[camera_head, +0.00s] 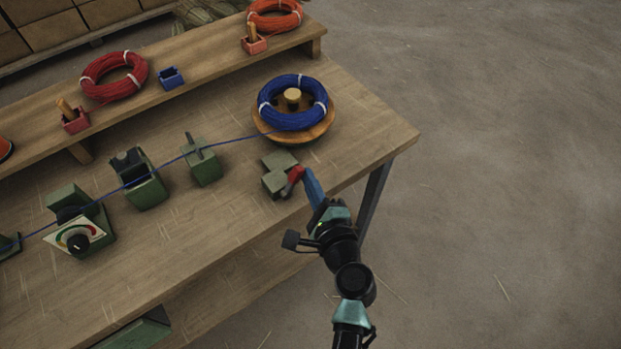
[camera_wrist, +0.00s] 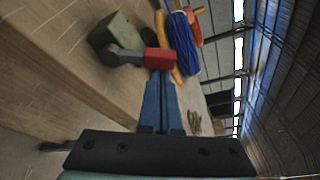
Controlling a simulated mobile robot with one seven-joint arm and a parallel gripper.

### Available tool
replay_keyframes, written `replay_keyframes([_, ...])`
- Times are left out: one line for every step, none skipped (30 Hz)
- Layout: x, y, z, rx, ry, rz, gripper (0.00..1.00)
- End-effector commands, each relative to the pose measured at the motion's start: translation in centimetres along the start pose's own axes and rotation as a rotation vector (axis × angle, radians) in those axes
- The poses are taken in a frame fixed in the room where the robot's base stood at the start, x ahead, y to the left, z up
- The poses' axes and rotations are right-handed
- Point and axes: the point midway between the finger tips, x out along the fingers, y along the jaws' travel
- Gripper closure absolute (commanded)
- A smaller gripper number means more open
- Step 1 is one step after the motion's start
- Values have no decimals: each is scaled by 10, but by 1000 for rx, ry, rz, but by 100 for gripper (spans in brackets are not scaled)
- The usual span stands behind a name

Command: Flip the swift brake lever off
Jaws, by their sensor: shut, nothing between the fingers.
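The swift is a round wooden turntable (camera_head: 315,134) carrying a coil of blue cord (camera_head: 267,108) near the right end of the bench. In front of it stands a green brake block (camera_head: 277,182) with a red-ended lever (camera_head: 295,176). In the wrist view the lever's red grip (camera_wrist: 159,61) joins a dark arm running to the green block (camera_wrist: 113,36). My gripper (camera_head: 307,174) has blue fingers, shut and empty, with the tips right at the red grip. I cannot tell whether they touch it. In the wrist view the fingers (camera_wrist: 160,78) overlap the red grip's lower edge.
A blue cord runs left from the coil past a green guide post (camera_head: 202,165), a green box (camera_head: 139,182) and a dial unit (camera_head: 78,238). A raised shelf behind holds a red coil (camera_head: 114,76) and an orange coil (camera_head: 275,15). The floor right of the bench is clear.

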Motion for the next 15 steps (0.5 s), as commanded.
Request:
replay_keyframes([0, 1, 0, -6, 0, -2, 100])
replay_keyframes([0, 2, 0, -12, 0, -4, 100])
replay_keyframes([0, 2, 0, -21, 0, -7, 100])
replay_keyframes([0, 2, 1, -29, -1, -10, 100])
replay_keyframes([0, 1, 1, -36, -1, -13, 100])
replay_keyframes([-1, 1, 2, -43, -1, -15, 100])
replay_keyframes([-1, 1, 2, -46, -1, -16, 100])
replay_keyframes([-1, 0, 2, -50, 0, -17, 100])
replay_keyframes([-1, 1, 3, -55, 0, -18, 100])
replay_keyframes([-1, 1, 3, -59, 0, -19, 100])
replay_keyframes([-1, 1, 3, -63, 0, -21, 100])
replay_keyframes([-1, 0, 4, -69, -1, -23, 100])
replay_keyframes([-1, 0, 4, -74, -1, -25, 100])
replay_keyframes([-2, 0, 4, -78, -1, -26, 100])
replay_keyframes([-2, 0, 5, -84, -1, -29, 100])
